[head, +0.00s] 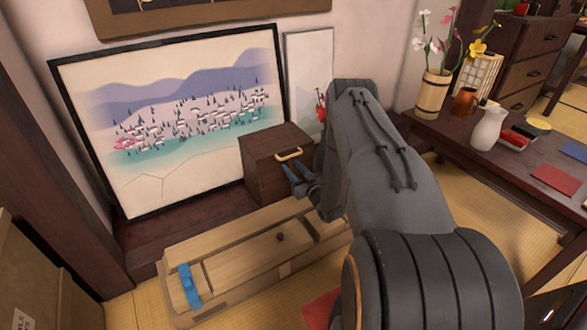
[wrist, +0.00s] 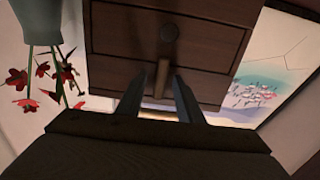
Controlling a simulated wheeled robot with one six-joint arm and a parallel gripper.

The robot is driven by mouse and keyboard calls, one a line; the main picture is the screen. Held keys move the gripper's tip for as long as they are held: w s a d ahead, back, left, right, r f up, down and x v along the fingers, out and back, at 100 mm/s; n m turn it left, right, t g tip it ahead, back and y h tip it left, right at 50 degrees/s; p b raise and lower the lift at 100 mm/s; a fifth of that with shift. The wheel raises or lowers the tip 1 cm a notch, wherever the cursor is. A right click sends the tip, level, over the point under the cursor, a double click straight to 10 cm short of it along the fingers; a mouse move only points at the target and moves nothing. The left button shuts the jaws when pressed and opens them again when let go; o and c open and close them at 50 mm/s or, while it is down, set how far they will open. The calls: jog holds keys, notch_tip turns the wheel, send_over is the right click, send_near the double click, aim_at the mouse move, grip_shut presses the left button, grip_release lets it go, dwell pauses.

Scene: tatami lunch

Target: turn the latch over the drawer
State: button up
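A short brown bar, the latch (wrist: 161,78), is on the cabinet front, lengthwise in line with my fingers. My gripper (wrist: 162,76) is open, with one finger on each side of the latch. I cannot tell whether either finger touches it. In the head view my gripper (head: 300,180) is at the cabinet's front right, and my arm hides part of that side.
A pale wooden box (head: 235,250) with a blue piece (head: 189,286) lies below. A low table (head: 515,175) with a white jug (head: 488,130) stands right. Red flowers (wrist: 50,85) hang beside the cabinet in the wrist view.

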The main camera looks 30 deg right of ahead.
jog(key=shift+a, duration=0.1)
jog(key=s+p, duration=0.2)
jog(key=s, duration=0.5)
jog(key=shift+s, duration=0.4)
jog(key=shift+d, duration=0.2)
